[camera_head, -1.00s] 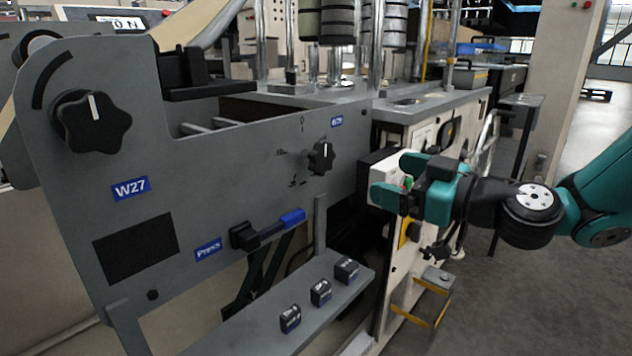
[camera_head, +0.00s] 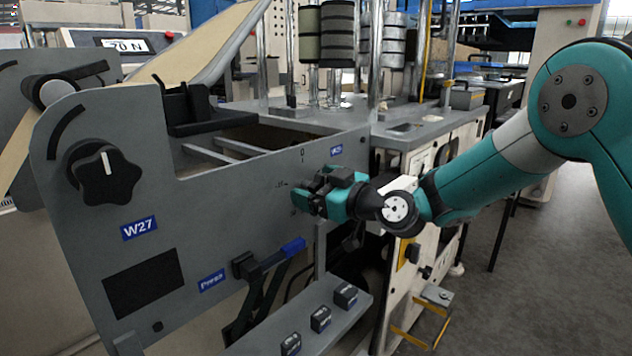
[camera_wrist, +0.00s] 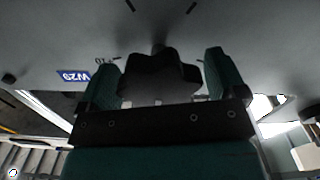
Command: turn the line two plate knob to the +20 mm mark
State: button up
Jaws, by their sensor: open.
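A black lobed knob (camera_wrist: 160,74) sits on the grey panel (camera_head: 225,190) beside the blue W29 label (camera_wrist: 73,76). My gripper (camera_wrist: 163,82) is open, with one teal finger on each side of the knob. I cannot tell whether the fingers touch it. In the head view my gripper (camera_head: 320,192) is at the panel below the W29 label (camera_head: 336,151) and covers the knob. Short tick marks and small print surround the knob, too small to read surely. The knob's white pointer is hidden.
A larger black knob (camera_head: 104,172) with a white pointer is at the panel's left, above the W27 label (camera_head: 139,228). A blue-tipped lever (camera_head: 290,246) and a shelf with several small black blocks (camera_head: 320,318) lie below my gripper.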

jog(key=shift+w+a, duration=0.15)
jog(key=shift+a, duration=0.05)
jog(key=c, duration=0.9)
